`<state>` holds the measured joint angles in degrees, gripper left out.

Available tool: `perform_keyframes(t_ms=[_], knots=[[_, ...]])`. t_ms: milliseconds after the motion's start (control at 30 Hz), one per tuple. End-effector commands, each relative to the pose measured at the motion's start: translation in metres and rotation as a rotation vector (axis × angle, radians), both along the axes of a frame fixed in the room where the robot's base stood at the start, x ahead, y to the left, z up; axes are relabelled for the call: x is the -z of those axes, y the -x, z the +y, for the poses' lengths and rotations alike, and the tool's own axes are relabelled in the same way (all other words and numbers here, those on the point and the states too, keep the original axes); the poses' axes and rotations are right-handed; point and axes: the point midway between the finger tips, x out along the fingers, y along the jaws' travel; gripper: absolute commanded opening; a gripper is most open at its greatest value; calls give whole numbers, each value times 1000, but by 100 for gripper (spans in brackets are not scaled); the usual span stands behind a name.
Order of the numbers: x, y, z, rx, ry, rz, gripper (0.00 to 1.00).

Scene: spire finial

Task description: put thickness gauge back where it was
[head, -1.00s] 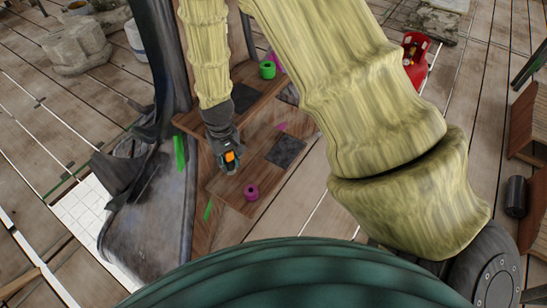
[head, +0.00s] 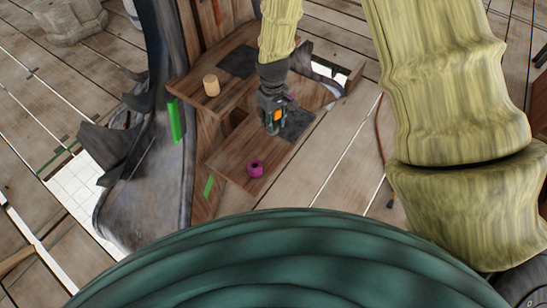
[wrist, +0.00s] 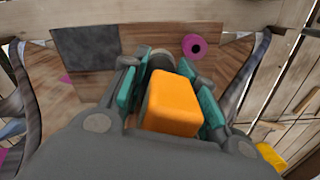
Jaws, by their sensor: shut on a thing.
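My gripper (head: 273,128) is shut on the thickness gauge, an orange block-shaped thing (head: 279,115) with a dark part beside it. In the wrist view the gauge (wrist: 171,104) sits between the teal finger pads, its orange end towards the camera. In the head view my gripper is over the lower wooden board (head: 232,157), at the left edge of a dark square patch (head: 299,125). The dark patch shows bare in the wrist view (wrist: 85,48), up and left of the gauge. I cannot tell whether the gauge touches the board.
A magenta ring (head: 255,169) stands on the lower board, nearer to me. The upper wooden shelf (head: 190,88) holds a light wooden cylinder (head: 211,85) and another dark patch (head: 238,62). A grey jagged shell (head: 150,190) rises on the left. Green strips (head: 175,121) mark its edge.

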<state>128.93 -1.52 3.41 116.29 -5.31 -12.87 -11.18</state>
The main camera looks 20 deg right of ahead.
Motion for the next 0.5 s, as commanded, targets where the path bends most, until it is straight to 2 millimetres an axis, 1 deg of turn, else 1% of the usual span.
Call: perform_keyframes(t_ms=[33, 200, 333, 500], knots=[[20, -4, -1, -31, -1, -2, 0], [48, -16, -5, -150, 1, -3, 0], [65, -25, -8, -228, 3, -6, 0], [77, -32, -10, -295, 6, -5, 0]])
